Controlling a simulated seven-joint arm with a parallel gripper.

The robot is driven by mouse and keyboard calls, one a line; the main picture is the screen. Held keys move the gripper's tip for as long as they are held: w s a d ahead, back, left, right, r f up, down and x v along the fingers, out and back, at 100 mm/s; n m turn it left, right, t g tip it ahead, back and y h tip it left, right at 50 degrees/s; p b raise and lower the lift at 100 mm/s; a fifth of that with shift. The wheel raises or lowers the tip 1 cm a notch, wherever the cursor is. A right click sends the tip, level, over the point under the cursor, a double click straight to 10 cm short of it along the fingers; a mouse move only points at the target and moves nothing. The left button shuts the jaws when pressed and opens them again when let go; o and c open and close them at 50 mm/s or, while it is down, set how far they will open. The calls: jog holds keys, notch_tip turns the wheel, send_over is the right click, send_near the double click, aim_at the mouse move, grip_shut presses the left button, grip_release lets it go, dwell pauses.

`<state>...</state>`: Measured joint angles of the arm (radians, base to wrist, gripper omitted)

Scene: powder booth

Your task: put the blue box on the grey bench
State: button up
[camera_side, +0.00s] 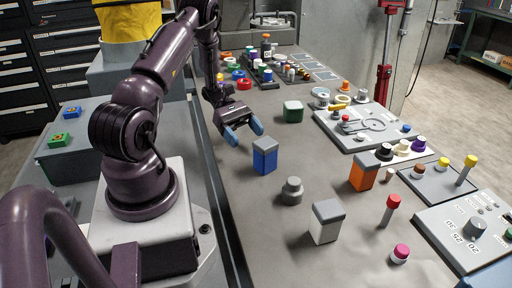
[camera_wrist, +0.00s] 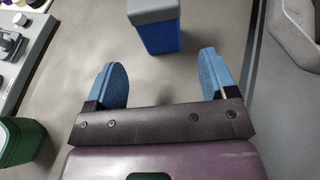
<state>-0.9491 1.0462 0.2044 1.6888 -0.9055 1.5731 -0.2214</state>
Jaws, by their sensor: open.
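The blue box (camera_side: 265,158) has a grey top and stands upright on the grey bench (camera_side: 262,215). It also shows in the wrist view (camera_wrist: 158,36), beyond the fingertips and cut off by the top edge. My gripper (camera_side: 244,134) has blue fingers, which are apart with nothing between them. In the side view it is just behind and left of the blue box, a little above the bench. In the wrist view my gripper (camera_wrist: 165,78) points toward the box, and a gap lies between fingertips and box.
A green box (camera_side: 293,111) stands behind the blue one. A grey knobbed cylinder (camera_side: 292,191), a white box (camera_side: 326,221) and an orange box (camera_side: 363,172) stand in front and to the right. Panels with knobs (camera_side: 365,125) line the right side. Bare bench lies between them.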

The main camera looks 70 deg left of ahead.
jog(key=v, duration=0.4)
jog(key=shift+a+r, duration=0.25)
jog(key=shift+a, duration=0.05)
jog(key=w+d+r+m+g+y, duration=0.2)
jog(key=d+r+m+g+y, duration=0.1)
jog(key=d+r+m, duration=0.3)
jog(key=w+d+r+m+g+y, duration=0.2)
jog(key=w+d+r+m, duration=0.1)
jog(key=d+r, duration=0.4)
jog(key=s+d+r+m+t+y, duration=0.5)
jog(key=s+d+r+m+y, duration=0.2)
jog(key=d+r+m, duration=0.4)
jog(key=s+d+m, duration=0.1)
jog(key=d+m, duration=0.1)
jog(key=d, duration=0.1)
jog(key=shift+s+y, duration=0.3)
